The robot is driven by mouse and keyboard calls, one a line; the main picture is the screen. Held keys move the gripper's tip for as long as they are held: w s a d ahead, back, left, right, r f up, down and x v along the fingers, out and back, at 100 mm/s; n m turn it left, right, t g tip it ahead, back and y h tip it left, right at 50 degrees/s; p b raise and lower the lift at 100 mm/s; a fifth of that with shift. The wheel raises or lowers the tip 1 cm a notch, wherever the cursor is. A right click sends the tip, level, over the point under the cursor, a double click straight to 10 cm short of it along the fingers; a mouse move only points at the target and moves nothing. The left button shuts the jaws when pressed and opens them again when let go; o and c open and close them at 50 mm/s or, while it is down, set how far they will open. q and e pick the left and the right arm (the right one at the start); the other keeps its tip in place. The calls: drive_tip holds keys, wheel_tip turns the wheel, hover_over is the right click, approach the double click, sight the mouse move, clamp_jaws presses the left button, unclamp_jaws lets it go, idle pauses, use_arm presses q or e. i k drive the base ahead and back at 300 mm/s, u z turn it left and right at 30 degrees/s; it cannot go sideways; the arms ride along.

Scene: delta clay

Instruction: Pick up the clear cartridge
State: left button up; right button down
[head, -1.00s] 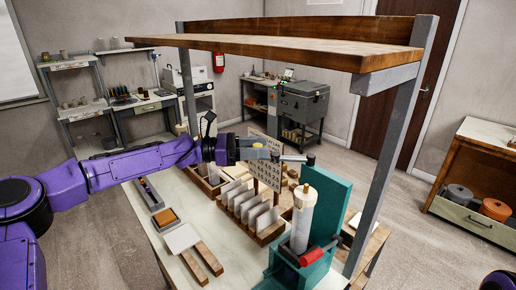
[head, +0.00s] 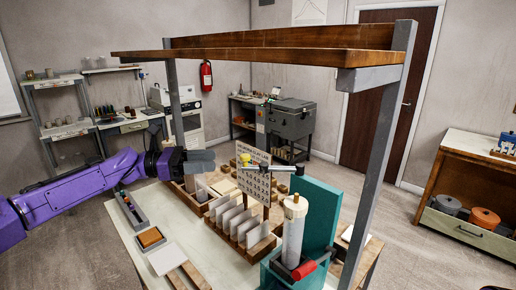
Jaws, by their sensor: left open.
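A pale, whitish cylinder (head: 293,231) with a tan cap stands upright in a teal stand (head: 322,212) at the front right of the table. It is the only cartridge-like thing I can make out, and I cannot tell if it is clear. My left gripper (head: 208,161) is open over the back left part of the table, left of the cylinder and apart from it. I see nothing between its fingers. My right gripper is out of view.
A wooden rack (head: 243,240) of pale upright slabs stands left of the cylinder, with a lettered board (head: 254,172) behind. A wooden shelf (head: 270,56) on grey posts (head: 382,150) hangs above. A red-ended part (head: 304,270) lies at the stand's foot.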

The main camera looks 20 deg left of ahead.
sight(292, 234)
drive_tip(key=k, duration=1)
